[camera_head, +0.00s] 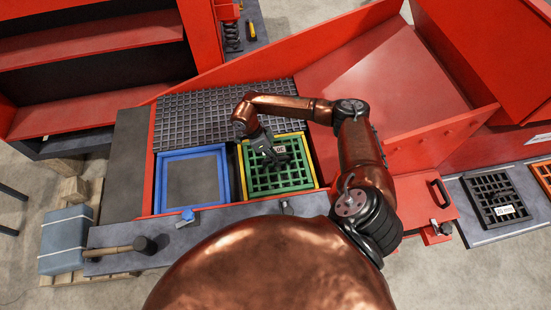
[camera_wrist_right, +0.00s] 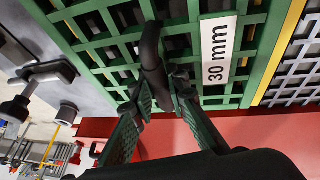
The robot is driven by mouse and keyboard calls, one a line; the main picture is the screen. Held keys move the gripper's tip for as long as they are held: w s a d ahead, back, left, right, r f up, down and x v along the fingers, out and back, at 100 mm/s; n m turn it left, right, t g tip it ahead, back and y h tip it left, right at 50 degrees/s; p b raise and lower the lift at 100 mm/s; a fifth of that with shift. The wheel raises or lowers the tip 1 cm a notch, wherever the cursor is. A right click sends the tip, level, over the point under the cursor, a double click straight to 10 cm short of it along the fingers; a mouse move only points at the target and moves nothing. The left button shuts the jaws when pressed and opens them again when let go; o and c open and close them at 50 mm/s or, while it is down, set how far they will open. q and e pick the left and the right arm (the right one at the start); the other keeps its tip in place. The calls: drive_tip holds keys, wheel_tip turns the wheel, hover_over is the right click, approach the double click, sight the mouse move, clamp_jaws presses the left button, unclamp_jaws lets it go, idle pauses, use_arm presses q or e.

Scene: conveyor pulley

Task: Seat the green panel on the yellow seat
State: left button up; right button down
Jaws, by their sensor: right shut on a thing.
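The green panel (camera_head: 283,182) is a square grid with a white label reading 30 mm, which shows clearly in the wrist view (camera_wrist_right: 262,88). It lies over the yellow seat (camera_head: 243,192), whose rim shows around its edges. I cannot tell whether the panel rests fully down or sits slightly above the seat. My right gripper (camera_head: 270,155) reaches down onto the middle of the panel. In the wrist view its fingers (camera_wrist_right: 160,88) are shut on the panel's black handle. The gripper hides part of the panel. My left gripper is not in view.
A blue frame (camera_head: 164,183) with a grey centre is just left of the yellow seat. A dark grating (camera_head: 215,112) lies behind. A mallet (camera_head: 140,245) lies at the front left. The red chute (camera_head: 390,80) rises at the right, with a black grid panel (camera_head: 495,198) farther right.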

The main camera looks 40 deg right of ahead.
drive_tip(key=shift+f+b, duration=0.7)
drive_tip(key=shift+b, duration=0.15)
idle(1.6)
drive_tip(key=c, duration=1.8)
unclamp_jaws()
drive_tip(key=shift+c, duration=0.2)
drive_tip(key=shift+o, duration=0.2)
drive_tip(key=shift+f, duration=0.1)
drive_tip(key=v, duration=1.2)
